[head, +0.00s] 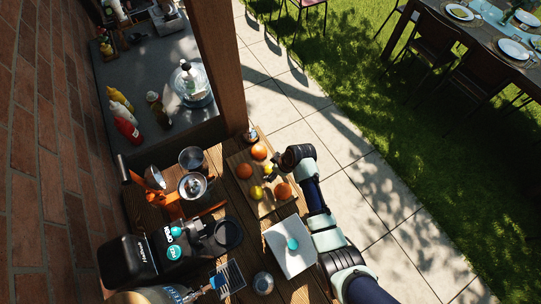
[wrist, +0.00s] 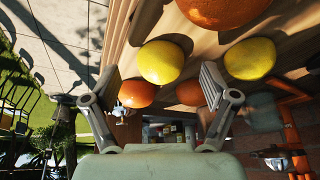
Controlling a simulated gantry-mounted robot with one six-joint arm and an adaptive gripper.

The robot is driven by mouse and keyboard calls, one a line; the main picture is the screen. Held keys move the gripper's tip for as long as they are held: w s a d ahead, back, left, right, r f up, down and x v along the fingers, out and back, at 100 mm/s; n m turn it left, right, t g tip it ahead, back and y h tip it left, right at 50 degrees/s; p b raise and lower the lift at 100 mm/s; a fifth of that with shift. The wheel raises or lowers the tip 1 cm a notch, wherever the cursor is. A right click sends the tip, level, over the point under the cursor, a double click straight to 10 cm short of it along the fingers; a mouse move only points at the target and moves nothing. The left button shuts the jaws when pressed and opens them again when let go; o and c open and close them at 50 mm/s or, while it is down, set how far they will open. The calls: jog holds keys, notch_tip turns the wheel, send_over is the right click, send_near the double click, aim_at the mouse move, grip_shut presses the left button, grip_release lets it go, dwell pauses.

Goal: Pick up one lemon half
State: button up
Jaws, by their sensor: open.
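Two yellow lemon pieces lie on the wooden cutting board (head: 240,162). One lemon piece (head: 267,169) is right by my gripper (head: 273,174) in the head view; the other lemon piece (head: 256,192) lies nearer the bottom edge. In the wrist view, my gripper (wrist: 160,82) is open, with one finger on each side. A lemon piece (wrist: 161,61) shows between the fingers, with no clear contact. A second lemon piece (wrist: 250,58) is just right of the right finger. Their cut faces cannot be made out.
Orange fruits lie close by: a large orange (wrist: 215,8), and two smaller-looking ones (wrist: 137,93) and (wrist: 190,92) near the fingers. An orange juicer (head: 172,205), a metal cup (head: 192,158) and a white board (head: 289,246) stand around the cutting board.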

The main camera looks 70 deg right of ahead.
jog(key=shift+w+f, duration=0.35)
jog(key=shift+f, duration=0.3)
jog(key=c, duration=1.3)
